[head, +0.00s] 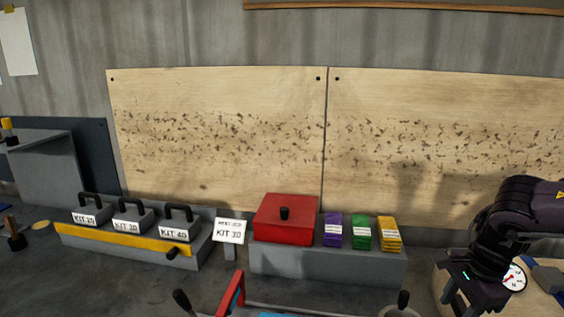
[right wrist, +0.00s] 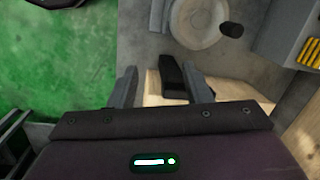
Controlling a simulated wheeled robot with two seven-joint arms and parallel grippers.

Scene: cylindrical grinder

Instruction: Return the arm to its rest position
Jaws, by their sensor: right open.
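My right arm (head: 505,235) comes in at the right edge of the head view, bent downward, in front of the right wooden panel. Its gripper is at the bottom right, with the fingertips hard to make out there. In the right wrist view my right gripper (right wrist: 163,82) is open, its two grey fingers spread apart. A black block-like piece (right wrist: 173,78) shows in the gap between the fingers, over a pale wooden surface; I cannot tell how far below them it is. My left gripper is not in view.
A gauge (head: 514,277) shows beside the right gripper. A grey stand (head: 330,265) carries a red lidded box (head: 285,220) and purple, green and yellow packs. Kit weights (head: 130,218) sit on a rack at left. A red handle (head: 232,293) rises at the bottom.

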